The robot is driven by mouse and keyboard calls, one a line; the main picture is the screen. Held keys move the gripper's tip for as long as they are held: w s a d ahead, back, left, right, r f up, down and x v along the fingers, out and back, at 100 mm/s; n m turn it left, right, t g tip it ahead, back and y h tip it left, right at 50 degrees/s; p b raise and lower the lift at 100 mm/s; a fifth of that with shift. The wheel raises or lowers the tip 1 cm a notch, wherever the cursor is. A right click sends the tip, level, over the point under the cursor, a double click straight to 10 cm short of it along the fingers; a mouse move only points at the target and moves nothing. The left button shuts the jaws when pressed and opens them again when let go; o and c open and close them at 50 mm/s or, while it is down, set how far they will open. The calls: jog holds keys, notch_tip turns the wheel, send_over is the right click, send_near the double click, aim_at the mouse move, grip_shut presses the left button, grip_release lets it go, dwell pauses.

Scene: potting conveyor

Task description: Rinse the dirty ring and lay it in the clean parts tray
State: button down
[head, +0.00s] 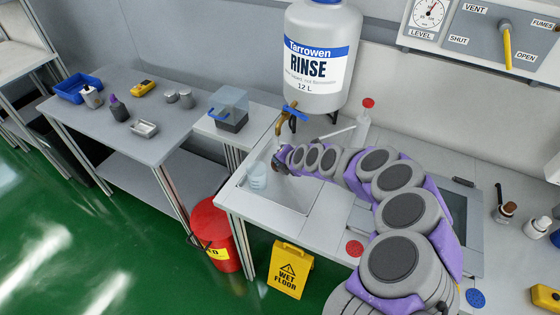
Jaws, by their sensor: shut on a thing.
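My gripper (280,160) is at the end of my purple and grey arm, over the left part of the sink (290,193) and just below the brass tap (281,123). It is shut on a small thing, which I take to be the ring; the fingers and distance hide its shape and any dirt. The tap hangs from the white Tarrowen RINSE tank (318,60) and has a blue handle. I cannot tell whether water runs. No tray is clearly marked as the clean parts tray; a blue tray (70,91) stands on the left table.
A pale translucent cup (257,177) stands in the sink, left of my gripper. A clear box (230,105) stands left of the tap. The left table (130,100) holds bottles and a small metal tray (144,128). A red bin (212,235) and yellow wet-floor sign (290,270) stand in front.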

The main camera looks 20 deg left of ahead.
jog(key=shift+w+d, duration=0.1)
dwell(0.3)
jog(key=shift+w+d+r, duration=0.1)
jog(key=shift+w+d, duration=0.1)
jog(key=shift+w, duration=0.05)
jog(key=shift+w+d, duration=0.1)
dwell(0.3)
jog(key=shift+s, duration=0.3)
jog(key=shift+a, duration=0.25)
jog(key=shift+w, duration=0.1)
jog(key=shift+w+d, duration=0.15)
jog(key=shift+d, duration=0.05)
dwell(0.5)
